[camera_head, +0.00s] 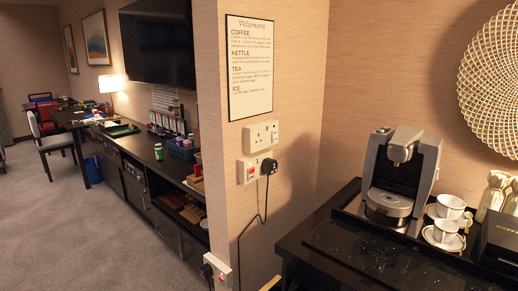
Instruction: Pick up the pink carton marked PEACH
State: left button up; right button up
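I cannot make out a pink carton marked PEACH in the head view. Several small bottles, boxes and packets stand on the long dark counter (138,147) at the left, too small to read. A blue basket (181,149) with items in it is near that counter's closer end. Neither of my grippers is in view.
A coffee machine (400,175), white cups (446,229) on saucers and pale bottles (493,192) stand on the dark counter at the right. A partition wall (290,60) with sockets juts out between the counters. A chair (53,142) stands far left. Grey carpet (60,235) is clear.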

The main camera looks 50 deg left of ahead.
aim_at(187, 144)
jog(key=u, duration=3.05)
jog(key=j+u, duration=0.45)
jog(key=j, duration=0.15)
jog(key=i+j+u, duration=0.15)
jog(key=j+u, duration=0.3)
jog(key=i+j+z, duration=0.3)
jog(key=i+j, duration=0.55)
jog(key=i+l+z, duration=0.15)
jog(key=i+z, duration=0.3)
jog(key=i, duration=0.15)
jog(key=i+z, duration=0.45)
jog(key=i, duration=0.15)
jog(key=i+j+z, duration=0.45)
jog(key=i, duration=0.15)
jog(key=l, duration=0.1)
